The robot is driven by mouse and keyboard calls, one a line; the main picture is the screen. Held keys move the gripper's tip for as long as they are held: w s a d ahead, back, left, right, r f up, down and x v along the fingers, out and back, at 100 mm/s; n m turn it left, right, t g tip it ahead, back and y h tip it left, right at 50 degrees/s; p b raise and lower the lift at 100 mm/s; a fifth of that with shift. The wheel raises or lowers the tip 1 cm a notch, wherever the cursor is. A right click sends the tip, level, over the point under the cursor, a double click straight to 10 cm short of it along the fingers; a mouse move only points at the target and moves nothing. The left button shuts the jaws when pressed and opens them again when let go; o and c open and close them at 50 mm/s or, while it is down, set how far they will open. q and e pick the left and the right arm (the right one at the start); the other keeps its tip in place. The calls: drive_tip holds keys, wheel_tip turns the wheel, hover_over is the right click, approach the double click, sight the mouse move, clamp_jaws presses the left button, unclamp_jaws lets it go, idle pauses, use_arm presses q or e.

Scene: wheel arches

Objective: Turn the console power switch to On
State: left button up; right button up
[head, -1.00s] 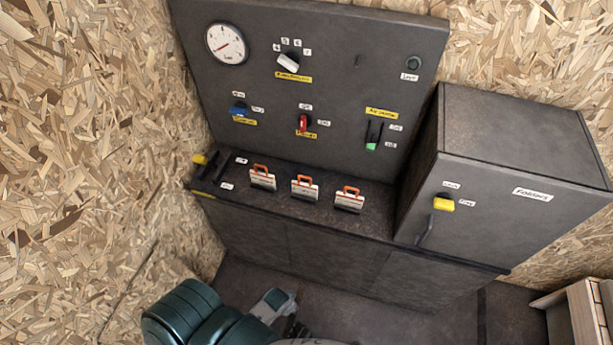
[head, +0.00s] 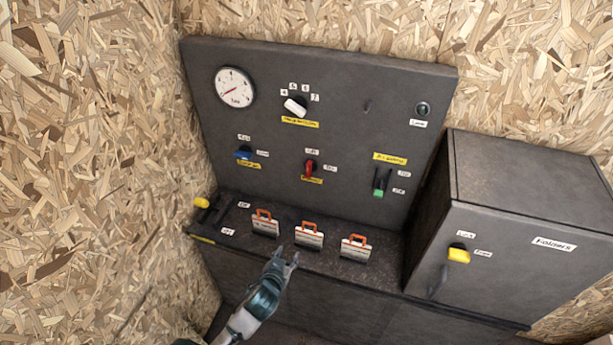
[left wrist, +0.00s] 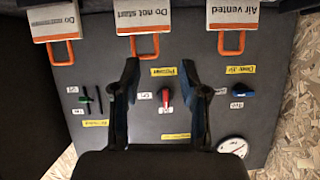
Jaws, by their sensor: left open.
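The console's upright panel (head: 270,130) carries several controls. A red switch (head: 310,169) sits at its lower middle, its handle roughly upright, with small white tags above and to its right and a yellow label below. The labels are too blurred to say which control is power. The red switch also shows in the left wrist view (left wrist: 165,99), between my fingers in the picture. My left gripper (head: 284,256) is open and empty, in front of the console's ledge and apart from the switch. The left wrist view shows its two spread fingers (left wrist: 163,76). My right gripper is out of view.
Several orange-handled cards, including a middle one (head: 309,237), stand on the ledge below the panel. A blue knob (head: 243,153), white knob (head: 295,107) and green-tipped slider (head: 380,187) surround the red switch. A yellow-handled lever (head: 202,203) is left; a Folders cabinet (head: 515,260) is right.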

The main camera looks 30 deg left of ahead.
use_arm(q)
drive_tip(key=w+a+r+t, duration=0.3)
drive_tip(key=w+r, duration=0.1)
drive_tip(key=r, duration=0.3)
drive_tip(key=t, duration=0.2)
approach(308, 171)
drive_tip(key=shift+n+y, duration=0.4)
drive_tip(key=x, duration=0.8)
drive_tip(key=shift+f, duration=0.15)
drive_tip(key=shift+w+d, duration=0.2)
drive_tip(key=shift+w, duration=0.45)
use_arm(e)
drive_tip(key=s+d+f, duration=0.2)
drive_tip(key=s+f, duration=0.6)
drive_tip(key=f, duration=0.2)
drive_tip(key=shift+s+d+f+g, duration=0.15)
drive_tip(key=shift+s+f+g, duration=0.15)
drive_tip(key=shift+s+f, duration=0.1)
use_arm(q)
drive_tip(key=shift+a, duration=0.15)
